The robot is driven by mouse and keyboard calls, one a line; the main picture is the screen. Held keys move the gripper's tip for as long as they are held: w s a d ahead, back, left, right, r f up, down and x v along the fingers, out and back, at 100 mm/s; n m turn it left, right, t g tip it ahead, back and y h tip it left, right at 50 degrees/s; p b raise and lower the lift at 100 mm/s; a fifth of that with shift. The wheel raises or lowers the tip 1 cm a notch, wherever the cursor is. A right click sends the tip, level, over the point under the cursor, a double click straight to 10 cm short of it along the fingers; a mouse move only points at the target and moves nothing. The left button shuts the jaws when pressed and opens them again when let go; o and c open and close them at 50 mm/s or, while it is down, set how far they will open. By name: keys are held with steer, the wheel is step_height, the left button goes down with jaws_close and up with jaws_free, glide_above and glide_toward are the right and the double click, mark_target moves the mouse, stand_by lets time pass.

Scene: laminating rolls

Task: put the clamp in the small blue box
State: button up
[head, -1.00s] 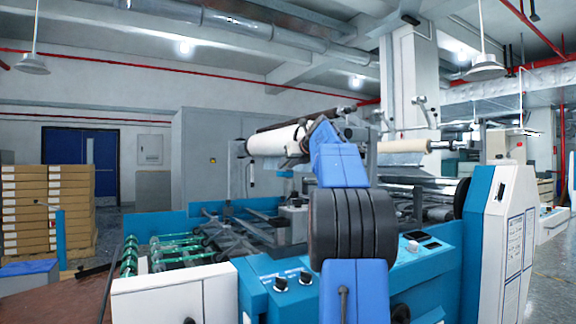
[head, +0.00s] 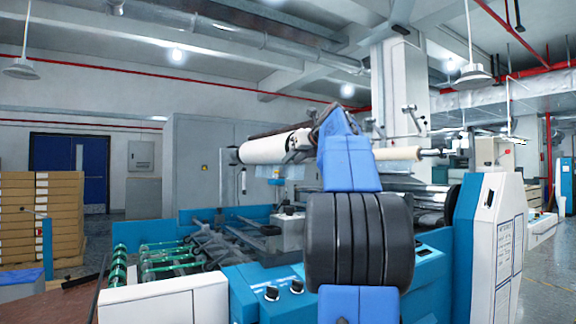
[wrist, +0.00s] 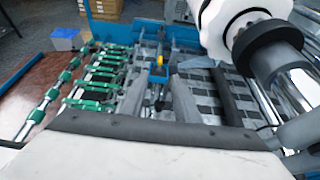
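A larger blue box (wrist: 68,39) stands on the brown table top at upper left. My blue arm rises in front of the machine in the head view. Its gripper end (head: 300,150) is near the white roll (head: 265,149).
The blue and white laminating machine (head: 255,290) fills the middle, with green-wheeled rods (head: 160,262) at its left. In the wrist view a white roll with a black end (wrist: 265,45) is close at upper right. Stacked cartons (head: 40,215) stand at far left.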

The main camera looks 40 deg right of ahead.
steer(key=shift+s+a+r, duration=0.1)
steer(key=shift+s+r, duration=0.05)
steer(key=shift+s, duration=0.25)
steer(key=s+a+f+n+g+y, duration=0.25)
steer(key=a+f+n, duration=0.8)
steer(key=a, duration=0.55)
steer(key=s+a+f+n+g+y, duration=0.15)
steer(key=s+a+f+n, duration=0.25)
steer(key=a+f+n, duration=0.7)
steer(key=s+a+f+n+g, duration=0.1)
steer(key=s+a+f+n, duration=0.4)
steer(key=f, duration=0.6)
steer(key=s+a+f+n+g, duration=0.1)
steer(key=s+a+f+n, duration=0.5)
steer(key=s+f, duration=0.4)
steer(key=s+a+f+n+g, duration=0.2)
steer(key=s+a+f+n, duration=0.4)
steer(key=f, duration=0.5)
steer(key=shift+s+a+f+h, duration=0.35)
steer(key=shift+s+a, duration=0.35)
steer(key=shift+s, duration=0.5)
